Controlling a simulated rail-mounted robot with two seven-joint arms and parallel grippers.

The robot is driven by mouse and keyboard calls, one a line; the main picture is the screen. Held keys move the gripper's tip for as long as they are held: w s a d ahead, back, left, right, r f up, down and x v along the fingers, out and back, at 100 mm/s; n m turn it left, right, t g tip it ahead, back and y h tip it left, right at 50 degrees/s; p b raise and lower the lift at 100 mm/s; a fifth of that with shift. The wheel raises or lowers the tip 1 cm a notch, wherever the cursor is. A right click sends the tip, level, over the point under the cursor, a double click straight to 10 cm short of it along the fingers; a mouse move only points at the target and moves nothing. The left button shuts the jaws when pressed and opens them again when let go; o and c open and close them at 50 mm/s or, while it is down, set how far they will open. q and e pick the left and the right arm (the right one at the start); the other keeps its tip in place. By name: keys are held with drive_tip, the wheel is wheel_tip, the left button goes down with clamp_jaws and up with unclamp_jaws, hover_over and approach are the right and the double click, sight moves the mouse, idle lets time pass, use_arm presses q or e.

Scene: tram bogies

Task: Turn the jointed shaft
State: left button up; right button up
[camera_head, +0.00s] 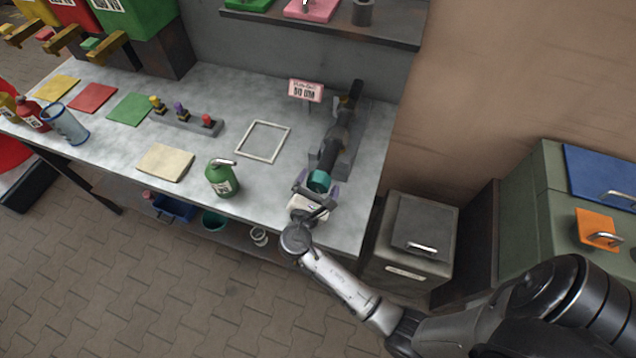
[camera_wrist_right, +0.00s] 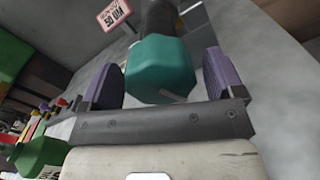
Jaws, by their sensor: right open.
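The jointed shaft (camera_head: 331,151) is a dark bar on a grey stand (camera_head: 347,163) at the right end of the bench, running away from me. Its near end is a teal faceted knob (camera_head: 319,181). My right gripper (camera_head: 317,188) is at this knob, its fingers on either side of it. In the right wrist view the teal knob (camera_wrist_right: 161,70) sits between the two purple finger pads (camera_wrist_right: 160,82), with a gap on each side. The right gripper is open. My left gripper is not in view.
A pink-and-white sign (camera_head: 305,91) stands left of the shaft. A white square frame (camera_head: 263,141) and a green bottle (camera_head: 222,178) are further left on the bench (camera_head: 231,112). A grey bin (camera_head: 415,240) stands right of the bench. A shelf (camera_head: 330,29) hangs above.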

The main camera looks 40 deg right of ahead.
drive_tip(key=shift+v, duration=3.8)
